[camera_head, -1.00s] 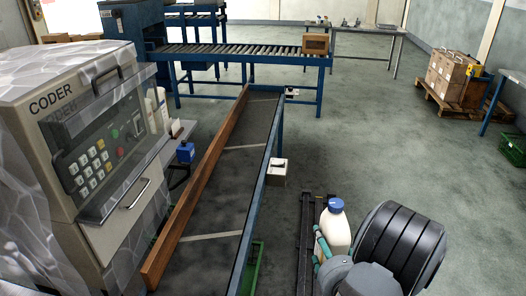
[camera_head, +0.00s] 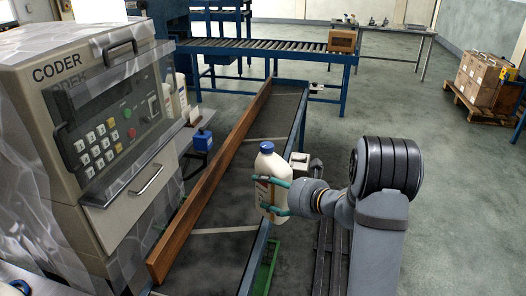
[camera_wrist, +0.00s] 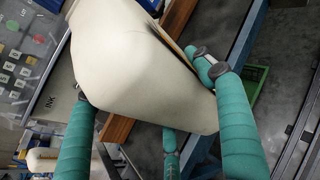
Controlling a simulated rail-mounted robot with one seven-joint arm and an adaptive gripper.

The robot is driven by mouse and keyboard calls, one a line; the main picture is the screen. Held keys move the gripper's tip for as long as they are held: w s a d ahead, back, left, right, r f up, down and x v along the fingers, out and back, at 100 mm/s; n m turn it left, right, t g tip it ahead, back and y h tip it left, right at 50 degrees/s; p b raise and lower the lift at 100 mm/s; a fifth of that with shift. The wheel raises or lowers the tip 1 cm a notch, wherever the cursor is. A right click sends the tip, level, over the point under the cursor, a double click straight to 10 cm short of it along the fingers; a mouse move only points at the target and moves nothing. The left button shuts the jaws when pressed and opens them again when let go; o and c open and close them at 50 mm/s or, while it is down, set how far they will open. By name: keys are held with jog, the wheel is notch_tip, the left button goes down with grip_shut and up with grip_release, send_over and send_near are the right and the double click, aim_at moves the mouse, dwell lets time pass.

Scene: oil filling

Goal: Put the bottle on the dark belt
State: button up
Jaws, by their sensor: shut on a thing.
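The bottle (camera_head: 268,190) is cream-white with a blue cap and a label, and it stands nearly upright in my gripper (camera_head: 276,196). My gripper's teal fingers are closed around its body. In the head view the bottle overlaps the right edge of the dark belt (camera_head: 222,220); its height above the belt is hard to tell. In the wrist view the bottle (camera_wrist: 135,65) fills the middle between the teal fingers (camera_wrist: 160,110) and hides much of what is behind it.
A wooden rail (camera_head: 212,180) runs along the belt's left side, and a blue frame edge (camera_head: 257,255) along its right. The coder machine (camera_head: 100,130) stands left. A roller conveyor (camera_head: 260,46) with a box (camera_head: 342,40) crosses the back. The belt's visible surface is mostly clear.

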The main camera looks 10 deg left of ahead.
jog(key=a+f+n+g, duration=0.1)
jog(key=a+f, duration=0.4)
jog(key=a, duration=0.3)
jog(key=w+a+f+n+g+y, duration=0.1)
jog(key=a+f, duration=0.4)
jog(key=a, duration=0.3)
jog(key=shift+w+f+y, duration=0.2)
jog(key=shift+f+y, duration=0.05)
jog(key=shift+y, duration=0.05)
jog(key=shift+f+b, duration=0.15)
jog(key=shift+b, duration=0.15)
jog(key=o, duration=2)
jog(key=shift+s+f, duration=0.15)
jog(key=shift+c, duration=0.2)
jog(key=shift+d, duration=0.1)
